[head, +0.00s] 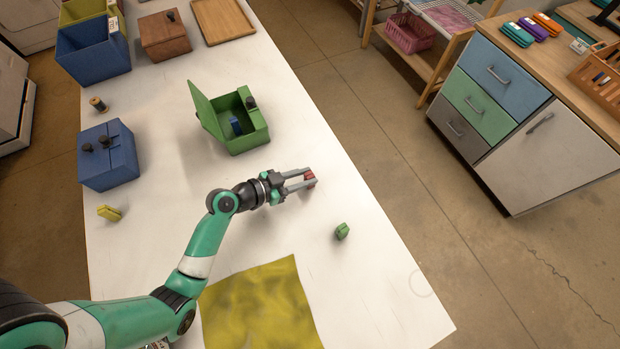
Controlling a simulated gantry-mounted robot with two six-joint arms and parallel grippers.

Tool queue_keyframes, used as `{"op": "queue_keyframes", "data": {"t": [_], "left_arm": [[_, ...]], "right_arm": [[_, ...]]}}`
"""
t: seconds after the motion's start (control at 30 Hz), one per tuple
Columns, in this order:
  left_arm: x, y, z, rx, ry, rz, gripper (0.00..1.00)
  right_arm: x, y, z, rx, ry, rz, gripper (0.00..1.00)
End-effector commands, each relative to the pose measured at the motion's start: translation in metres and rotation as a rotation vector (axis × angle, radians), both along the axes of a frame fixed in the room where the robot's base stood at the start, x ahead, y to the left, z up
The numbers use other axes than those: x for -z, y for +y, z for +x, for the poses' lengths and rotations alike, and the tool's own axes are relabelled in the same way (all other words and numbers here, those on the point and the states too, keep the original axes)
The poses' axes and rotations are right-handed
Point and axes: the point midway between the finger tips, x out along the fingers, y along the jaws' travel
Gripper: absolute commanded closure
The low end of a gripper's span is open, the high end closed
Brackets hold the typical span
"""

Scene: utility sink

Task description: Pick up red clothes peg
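The red clothes peg (309,177) is on or just above the white table near its right edge. My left gripper (307,180) reaches across from the left, and its two grey fingers lie on either side of the red peg. The peg sits between the fingertips, partly hidden by them. I cannot tell whether the fingers press on it or stand a little apart from it. My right gripper is not in view.
A green peg (342,231) and a yellow peg (109,213) lie on the table (375,290). An open green box (246,140) holds something blue. A closed blue box (108,165), a thread spool (98,104) and a yellow cloth (262,310) are also there.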

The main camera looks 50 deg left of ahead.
Motion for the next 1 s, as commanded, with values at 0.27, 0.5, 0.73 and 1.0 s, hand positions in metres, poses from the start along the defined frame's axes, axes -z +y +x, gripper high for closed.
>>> {"op": "queue_keyframes", "data": {"t": [0.27, 0.5, 0.73, 1.0], "left_arm": [[0.000, 0.000, 0.000, 0.000, 0.000, 0.000, 1.00], [-0.003, 0.000, 0.000, 0.001, 0.000, 0.001, 1.00], [-0.044, -0.002, -0.002, 0.000, -0.001, 0.001, 1.00], [-0.101, -0.037, -0.059, 0.002, 0.003, -0.001, 1.00]], "right_arm": [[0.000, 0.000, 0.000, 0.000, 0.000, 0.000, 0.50], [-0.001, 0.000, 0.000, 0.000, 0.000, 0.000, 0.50], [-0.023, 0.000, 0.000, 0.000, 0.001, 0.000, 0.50], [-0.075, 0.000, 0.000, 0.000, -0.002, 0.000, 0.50]]}}
